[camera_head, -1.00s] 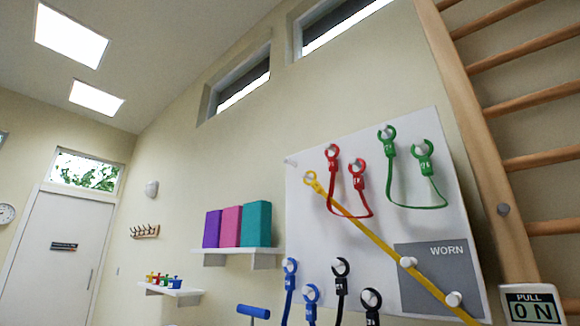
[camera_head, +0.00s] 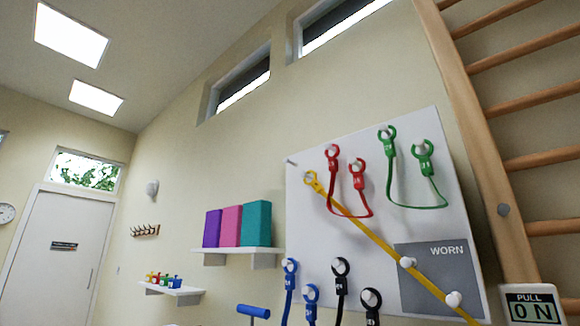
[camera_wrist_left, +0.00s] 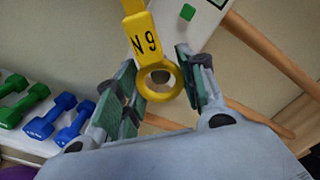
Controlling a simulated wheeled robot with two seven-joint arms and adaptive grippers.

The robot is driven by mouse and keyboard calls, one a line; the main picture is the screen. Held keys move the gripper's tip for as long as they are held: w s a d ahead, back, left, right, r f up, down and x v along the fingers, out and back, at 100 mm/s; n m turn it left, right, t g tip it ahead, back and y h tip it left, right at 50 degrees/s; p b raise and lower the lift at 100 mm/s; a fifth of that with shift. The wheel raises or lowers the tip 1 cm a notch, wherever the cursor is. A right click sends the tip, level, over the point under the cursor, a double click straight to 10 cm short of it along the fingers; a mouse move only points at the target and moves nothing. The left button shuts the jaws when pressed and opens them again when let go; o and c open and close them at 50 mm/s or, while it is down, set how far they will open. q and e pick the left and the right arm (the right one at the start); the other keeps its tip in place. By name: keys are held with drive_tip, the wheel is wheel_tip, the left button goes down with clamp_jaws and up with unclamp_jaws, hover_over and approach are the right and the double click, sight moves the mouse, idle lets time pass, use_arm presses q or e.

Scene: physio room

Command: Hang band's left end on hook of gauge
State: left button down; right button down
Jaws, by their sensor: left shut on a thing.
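The yellow band (camera_head: 375,235) runs diagonally across the white wall board. Its upper ring end (camera_head: 312,181) is at the board's upper left, and its lower part leaves the bottom of the head view. In the left wrist view, a yellow ring end (camera_wrist_left: 158,80) with a tag printed with a 9 and a letter sits between the fingers of my left gripper (camera_wrist_left: 162,88), which is shut on it. The gauge (camera_head: 533,305) reads PULL 0 N at the lower right of the head view; its hook is not visible. My right gripper is in neither view.
Red (camera_head: 347,212), green (camera_head: 418,206), blue (camera_head: 289,290) and black (camera_head: 341,290) bands hang on the board (camera_head: 300,230). Wooden wall bars (camera_head: 525,110) rise at the right. Blue dumbbells (camera_wrist_left: 52,116) lie on a white surface at left in the wrist view.

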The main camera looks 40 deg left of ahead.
use_arm(q)
drive_tip(key=shift+w+d+p, duration=0.1)
drive_tip(key=shift+w+p, duration=0.4)
drive_tip(key=shift+w, duration=1.2)
idle(0.6)
drive_tip(key=shift+a+r+p, duration=0.25)
drive_tip(key=shift+a+p, duration=0.1)
idle(0.6)
drive_tip(key=c, duration=0.8)
unclamp_jaws()
drive_tip(key=shift+o, duration=0.9)
drive_tip(key=shift+s, duration=0.15)
drive_tip(key=s, duration=0.7)
drive_tip(key=shift+s, duration=0.35)
drive_tip(key=shift+f, duration=0.1)
